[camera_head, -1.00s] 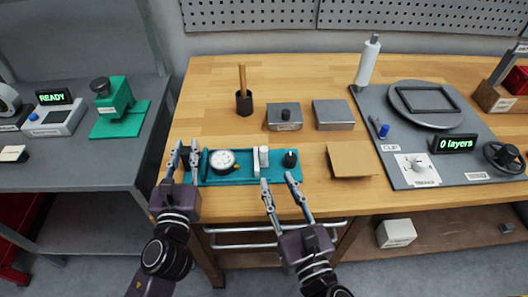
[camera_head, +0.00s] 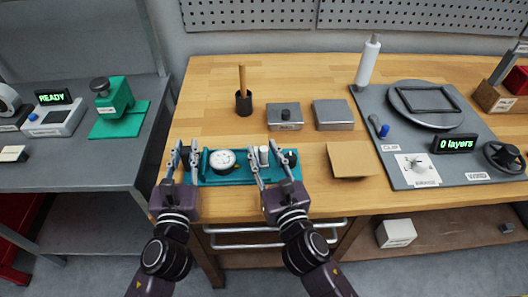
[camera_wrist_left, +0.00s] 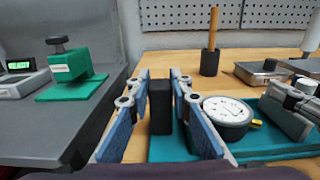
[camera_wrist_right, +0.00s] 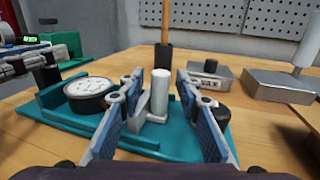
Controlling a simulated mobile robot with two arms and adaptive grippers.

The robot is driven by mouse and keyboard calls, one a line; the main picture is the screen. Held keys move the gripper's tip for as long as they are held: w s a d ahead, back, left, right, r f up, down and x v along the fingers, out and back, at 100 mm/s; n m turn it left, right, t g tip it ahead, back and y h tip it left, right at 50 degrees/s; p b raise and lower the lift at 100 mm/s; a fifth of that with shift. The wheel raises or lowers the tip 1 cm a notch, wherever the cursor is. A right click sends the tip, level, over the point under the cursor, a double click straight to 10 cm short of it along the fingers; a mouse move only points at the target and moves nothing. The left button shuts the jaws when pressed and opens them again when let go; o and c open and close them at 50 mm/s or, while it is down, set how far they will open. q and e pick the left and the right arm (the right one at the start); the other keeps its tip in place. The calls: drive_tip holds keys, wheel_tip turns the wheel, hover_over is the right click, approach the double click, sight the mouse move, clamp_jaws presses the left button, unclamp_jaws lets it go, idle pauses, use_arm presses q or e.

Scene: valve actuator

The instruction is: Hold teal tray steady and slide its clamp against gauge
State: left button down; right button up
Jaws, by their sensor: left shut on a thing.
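The teal tray (camera_head: 222,181) lies at the front edge of the wooden bench. A round white-faced gauge (camera_head: 222,160) sits in its left part, also in the left wrist view (camera_wrist_left: 226,108). The clamp, a pale piece with a white upright post (camera_wrist_right: 159,92), stands right of the gauge with a gap between them. My left gripper (camera_head: 186,152) is at the tray's left end, shut on a black upright block (camera_wrist_left: 160,107). My right gripper (camera_head: 263,152) is open, its fingers on both sides of the clamp post, apparently not touching it.
A black knob (camera_wrist_right: 221,113) is at the tray's right end, close to my right gripper. Behind the tray stand a black cup with a wooden stick (camera_head: 243,100) and two grey metal boxes. A brown square plate (camera_head: 350,159) lies to the right.

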use_arm(q)
drive_tip(key=shift+r, duration=0.1)
use_arm(e)
clamp_jaws()
drive_tip(key=a, duration=0.6)
idle(0.3)
use_arm(q)
drive_tip(key=shift+d, duration=0.1)
use_arm(e)
drive_tip(key=shift+s, duration=0.1)
unclamp_jaws()
drive_tip(key=shift+d, duration=0.1)
